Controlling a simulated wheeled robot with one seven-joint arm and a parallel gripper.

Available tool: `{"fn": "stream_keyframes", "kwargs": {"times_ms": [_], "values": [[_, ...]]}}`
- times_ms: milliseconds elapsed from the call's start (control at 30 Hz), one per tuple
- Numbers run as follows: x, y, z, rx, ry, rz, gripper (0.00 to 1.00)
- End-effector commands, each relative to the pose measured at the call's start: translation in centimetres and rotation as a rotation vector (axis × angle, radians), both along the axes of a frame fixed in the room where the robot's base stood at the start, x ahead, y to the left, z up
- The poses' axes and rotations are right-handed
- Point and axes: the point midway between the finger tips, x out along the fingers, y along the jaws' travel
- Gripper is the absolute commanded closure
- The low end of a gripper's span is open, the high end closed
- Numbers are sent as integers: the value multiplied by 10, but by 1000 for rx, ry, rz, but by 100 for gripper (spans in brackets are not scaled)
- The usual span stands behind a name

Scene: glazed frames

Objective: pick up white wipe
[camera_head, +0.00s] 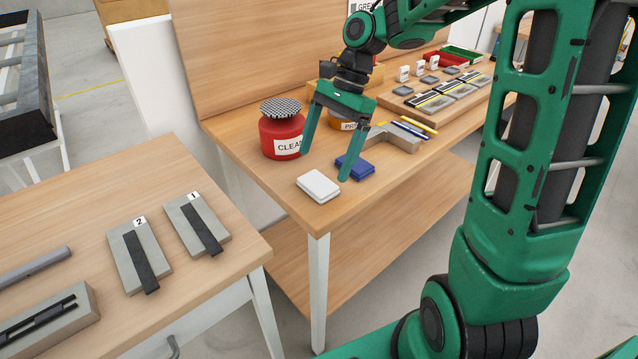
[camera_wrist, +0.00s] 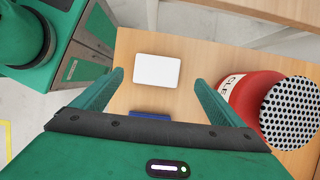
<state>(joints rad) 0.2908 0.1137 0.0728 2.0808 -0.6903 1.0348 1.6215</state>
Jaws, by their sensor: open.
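The white wipe (camera_head: 318,186) is a small flat white pad lying near the front left corner of the wooden workbench. In the wrist view the white wipe (camera_wrist: 158,70) lies ahead of the fingertips, roughly between their lines. My gripper (camera_head: 324,166) is open and empty above the bench, with its fingers pointing down. In the wrist view my gripper (camera_wrist: 158,80) shows both green fingers spread wide. A blue wipe (camera_head: 355,167) lies just right of the white one, close to one finger. In the wrist view the blue wipe (camera_wrist: 150,115) is partly hidden by the gripper body.
A red container (camera_head: 279,133) labelled "CLEA…" with a perforated top stands behind the white wipe. An orange container (camera_head: 345,140), grey angled block (camera_head: 400,139) and pens (camera_head: 410,129) are farther right. A separate table (camera_head: 80,245) with numbered blocks stands at left.

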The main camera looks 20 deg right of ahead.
Motion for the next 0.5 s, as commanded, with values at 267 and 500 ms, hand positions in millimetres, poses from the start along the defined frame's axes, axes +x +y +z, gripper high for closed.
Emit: {"fn": "stream_keyframes", "kwargs": {"times_ms": [267,500], "values": [[-7,11,-32,0,4,2,8],[-8,17,-48,0,1,1,8]]}}
